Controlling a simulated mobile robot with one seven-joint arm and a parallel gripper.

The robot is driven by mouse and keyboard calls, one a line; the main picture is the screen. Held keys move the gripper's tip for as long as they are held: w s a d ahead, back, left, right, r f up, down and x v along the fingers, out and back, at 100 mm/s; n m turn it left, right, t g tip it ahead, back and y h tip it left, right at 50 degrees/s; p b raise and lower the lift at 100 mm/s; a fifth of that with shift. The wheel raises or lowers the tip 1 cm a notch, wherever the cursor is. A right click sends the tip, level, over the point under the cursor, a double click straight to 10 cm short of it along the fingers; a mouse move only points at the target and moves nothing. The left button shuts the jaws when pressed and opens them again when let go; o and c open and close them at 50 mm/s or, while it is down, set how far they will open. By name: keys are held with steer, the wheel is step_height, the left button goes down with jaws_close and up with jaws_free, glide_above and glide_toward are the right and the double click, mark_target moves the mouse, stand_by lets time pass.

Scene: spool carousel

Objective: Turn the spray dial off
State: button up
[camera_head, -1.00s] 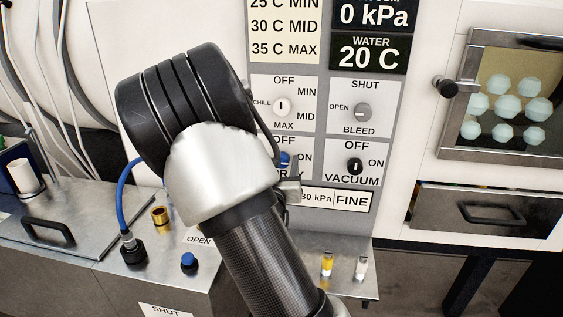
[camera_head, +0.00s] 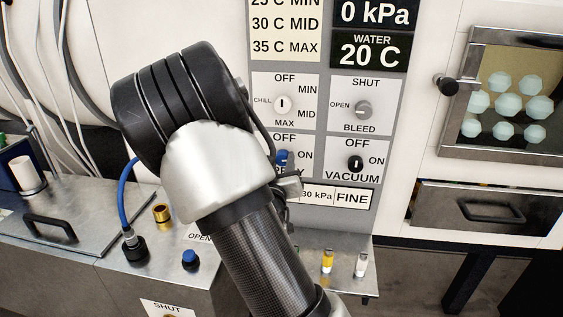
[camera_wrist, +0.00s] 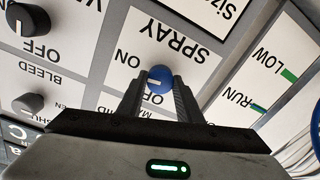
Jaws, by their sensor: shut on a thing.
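The blue spray dial (camera_head: 283,157) is on the grey control panel, partly hidden behind my arm in the head view. In the wrist view the panel appears upside down, and the blue dial (camera_wrist: 160,77) sits between the two fingertips of my gripper (camera_wrist: 159,84). The fingers are shut on the dial from both sides. A white mark on the dial points left in this view, roughly between the ON label (camera_wrist: 127,60) and the partly covered OFF label (camera_wrist: 152,97).
The black vacuum dial (camera_head: 355,163) is right of the spray dial. The chill dial (camera_head: 282,104) and the bleed dial (camera_head: 363,110) are above. A small shelf with vials (camera_head: 328,260) lies below. A blue button (camera_head: 190,259) is on the bench at left.

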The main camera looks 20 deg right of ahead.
steer(key=n+p, duration=0.1)
steer(key=n, duration=0.3)
steer(key=shift+r, duration=0.15)
steer(key=n+p, duration=0.2)
steer(key=n, duration=0.2)
steer(key=n+p, duration=0.2)
steer(key=n, duration=0.2)
steer(key=shift+w, duration=0.1)
steer(key=shift+n+p, duration=0.6)
steer(key=shift+n, duration=1.2)
steer(key=o, duration=1)
steer(key=shift+o, duration=0.2)
steer(key=shift+g, duration=0.3)
